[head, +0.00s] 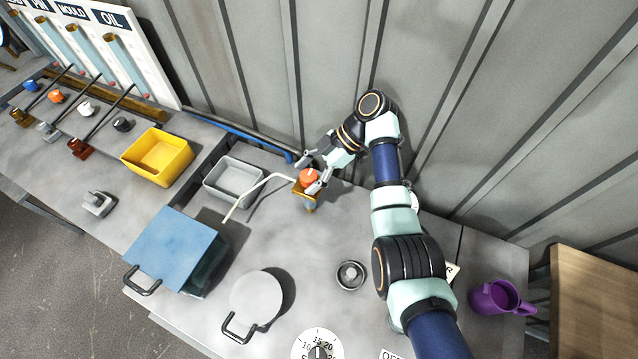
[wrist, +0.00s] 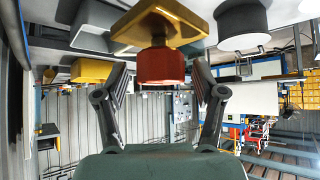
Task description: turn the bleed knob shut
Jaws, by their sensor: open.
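The bleed knob looks like an orange-red round knob (head: 309,176) on a brass block (head: 305,192) at the back of the bench. In the wrist view the red knob (wrist: 161,67) hangs below the brass plate (wrist: 158,24), in the upper middle of the picture. My gripper (head: 311,171) is open, with a finger on either side of the knob. In the wrist view my gripper (wrist: 160,84) shows gaps between both fingers and the knob. I cannot tell which way the knob is turned.
A cream bent tube (head: 258,187) runs left from the brass block past a grey tray (head: 232,181). A yellow bin (head: 158,156), blue-lidded box (head: 172,248) and round grey-lidded pot (head: 256,299) stand left. A small dark ring (head: 351,275) and purple jug (head: 499,298) are nearer right.

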